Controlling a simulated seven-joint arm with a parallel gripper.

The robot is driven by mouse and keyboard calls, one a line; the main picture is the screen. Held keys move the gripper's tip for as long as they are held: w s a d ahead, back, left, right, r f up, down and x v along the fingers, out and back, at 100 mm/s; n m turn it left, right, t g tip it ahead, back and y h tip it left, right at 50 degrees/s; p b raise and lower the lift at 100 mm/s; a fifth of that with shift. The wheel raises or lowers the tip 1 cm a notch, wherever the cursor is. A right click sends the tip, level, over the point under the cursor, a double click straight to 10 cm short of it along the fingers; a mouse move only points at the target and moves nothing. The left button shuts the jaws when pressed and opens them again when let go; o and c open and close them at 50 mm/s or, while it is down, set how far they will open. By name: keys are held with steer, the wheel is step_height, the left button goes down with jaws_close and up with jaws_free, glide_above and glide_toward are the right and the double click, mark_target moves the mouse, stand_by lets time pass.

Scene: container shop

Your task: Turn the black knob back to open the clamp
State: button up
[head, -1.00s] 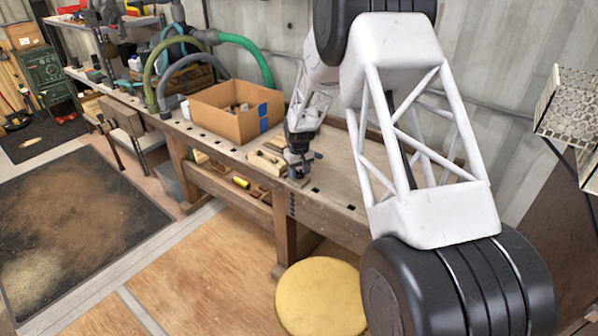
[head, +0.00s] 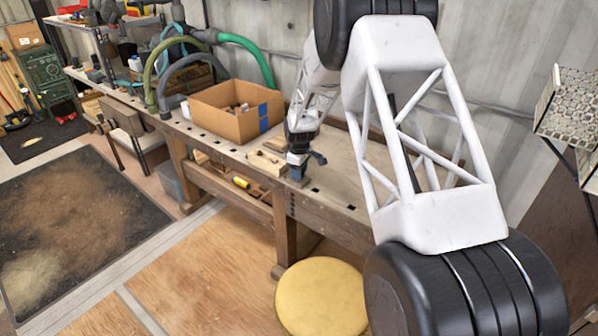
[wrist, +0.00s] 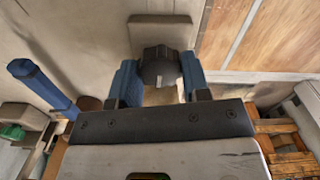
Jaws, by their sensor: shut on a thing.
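The black knob (wrist: 160,66) shows in the wrist view between the two blue fingers of my gripper (wrist: 160,84), which is shut on it. A grey block (wrist: 160,28) lies just beyond the knob; I cannot tell whether it belongs to the clamp. In the head view my gripper (head: 297,170) is low at the front edge of the wooden workbench (head: 340,185). The knob and clamp are too small and covered there to make out. A blue bar (wrist: 42,86) stands out to the left in the wrist view.
A cardboard box (head: 222,118) stands on the bench to the left of my gripper, with small wooden pieces (head: 266,162) between them. A round yellow stool top (head: 322,297) is below the bench front. Hoses (head: 245,46) rise behind the box. The bench to the right is mostly clear.

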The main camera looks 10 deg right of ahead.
stand_by(0.3)
steer(key=o, duration=0.9)
steer(key=shift+o, duration=0.2)
steer(key=shift+r, duration=0.1)
steer(key=shift+r, duration=3.85)
